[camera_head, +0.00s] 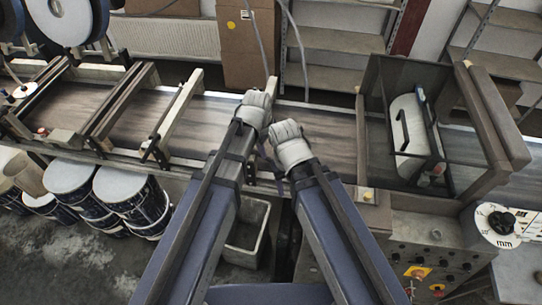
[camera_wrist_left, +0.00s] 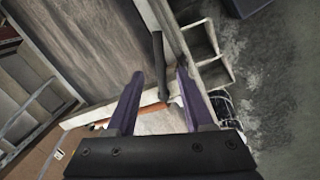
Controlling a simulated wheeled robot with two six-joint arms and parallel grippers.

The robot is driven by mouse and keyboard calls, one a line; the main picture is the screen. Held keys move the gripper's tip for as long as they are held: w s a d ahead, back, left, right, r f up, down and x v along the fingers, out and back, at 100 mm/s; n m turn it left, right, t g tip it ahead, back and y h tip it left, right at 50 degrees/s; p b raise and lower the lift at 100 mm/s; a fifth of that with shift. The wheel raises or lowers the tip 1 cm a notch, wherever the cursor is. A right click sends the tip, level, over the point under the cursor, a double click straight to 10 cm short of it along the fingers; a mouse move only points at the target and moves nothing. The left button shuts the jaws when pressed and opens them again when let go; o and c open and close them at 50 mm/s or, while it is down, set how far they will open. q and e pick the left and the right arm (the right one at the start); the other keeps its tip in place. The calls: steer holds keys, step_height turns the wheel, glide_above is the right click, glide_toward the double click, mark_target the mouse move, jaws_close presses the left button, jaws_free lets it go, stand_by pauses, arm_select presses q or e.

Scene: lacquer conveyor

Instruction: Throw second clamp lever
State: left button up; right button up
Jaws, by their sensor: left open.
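My left gripper (camera_head: 268,158) is at the near rail of the conveyor in the head view, its purple fingers small and partly covered by the wrists. In the left wrist view the gripper (camera_wrist_left: 159,74) is open, with a dark clamp lever (camera_wrist_left: 158,58) lying between its fingertips, close to the rail; I cannot tell whether either finger touches it. Another dark lever (camera_head: 158,137) stands tilted at the cross beam further left. My right wrist (camera_head: 290,145) is just right of the left one; its fingers are hidden.
The wooden conveyor bed (camera_head: 225,125) runs across the view. A dark glazed housing (camera_head: 377,140) stands over it at right, beside a control panel (camera_head: 430,265). Patterned drums (camera_head: 130,190) and a grey bin (camera_head: 250,228) stand on the floor in front. Shelves line the back.

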arm_select(q)
steer(key=shift+f, duration=0.1)
steer(key=f+b, duration=0.2)
steer(key=w+f+b, duration=0.1)
steer(key=f+b, duration=0.2)
steer(key=d+f+b, duration=0.1)
steer(key=f+b, duration=0.1)
steer(key=shift+w+f+b, duration=0.15)
steer(key=shift+f+b, duration=0.1)
steer(key=shift+b, duration=0.15)
jaws_close()
stand_by(0.4)
stand_by(1.0)
